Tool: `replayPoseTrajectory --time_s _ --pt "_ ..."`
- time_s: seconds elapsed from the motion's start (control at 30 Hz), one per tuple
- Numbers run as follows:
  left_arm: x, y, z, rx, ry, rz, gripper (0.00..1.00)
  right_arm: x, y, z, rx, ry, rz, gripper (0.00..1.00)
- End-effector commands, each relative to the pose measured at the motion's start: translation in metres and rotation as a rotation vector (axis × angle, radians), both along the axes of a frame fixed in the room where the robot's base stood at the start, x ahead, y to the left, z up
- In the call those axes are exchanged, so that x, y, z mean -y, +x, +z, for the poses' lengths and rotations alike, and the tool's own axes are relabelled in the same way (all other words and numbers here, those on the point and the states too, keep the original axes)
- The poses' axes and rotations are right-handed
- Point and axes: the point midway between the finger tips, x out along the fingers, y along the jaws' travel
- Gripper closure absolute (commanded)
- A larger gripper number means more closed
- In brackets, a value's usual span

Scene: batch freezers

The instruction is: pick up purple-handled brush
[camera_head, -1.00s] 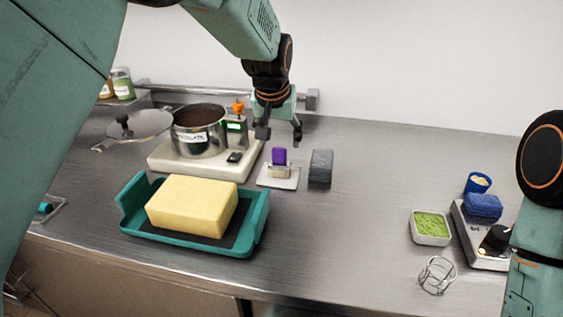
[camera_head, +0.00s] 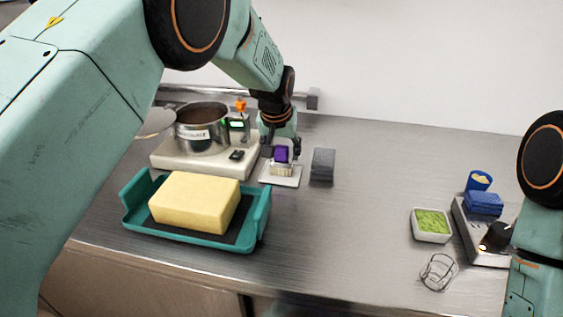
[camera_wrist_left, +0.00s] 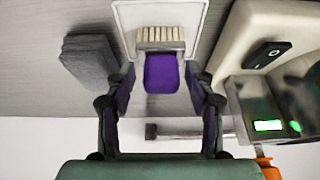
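The purple-handled brush (camera_head: 282,154) stands upright on a small white tray (camera_head: 281,181), its pale bristles down and its purple handle up. In the left wrist view the purple handle (camera_wrist_left: 161,74) shows between the fingers, with the pale bristles (camera_wrist_left: 160,37) beyond it. My left gripper (camera_head: 282,149) is lowered over the brush from behind. In the wrist view its fingers (camera_wrist_left: 161,84) are apart, one on each side of the handle, with a gap showing on both sides. My right arm is at the right edge; its gripper is not seen.
A dark grey block (camera_head: 323,165) stands close right of the tray. A pot (camera_head: 202,134) sits on a pale base (camera_head: 180,162) to the left. A yellow block (camera_head: 195,201) lies in a teal tray (camera_head: 253,234) in front.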

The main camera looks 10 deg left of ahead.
Motion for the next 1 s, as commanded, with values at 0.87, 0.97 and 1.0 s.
replayPoseTrajectory --time_s 0.87,0.97,1.0 --pt "-0.0003 -0.0003 0.0019 0.0 0.0 0.0 0.97 0.0 0.0002 0.0018 0.0 0.0 0.0 0.6" --pt "-0.0012 -0.0005 0.0063 0.0 0.0 0.0 0.97 0.0 0.0002 0.0058 0.0 0.0 0.0 0.6" --pt "-0.0017 -0.0005 0.0088 0.0 0.0 0.0 0.97 0.0 0.0002 0.0081 0.0 0.0 0.0 0.6"
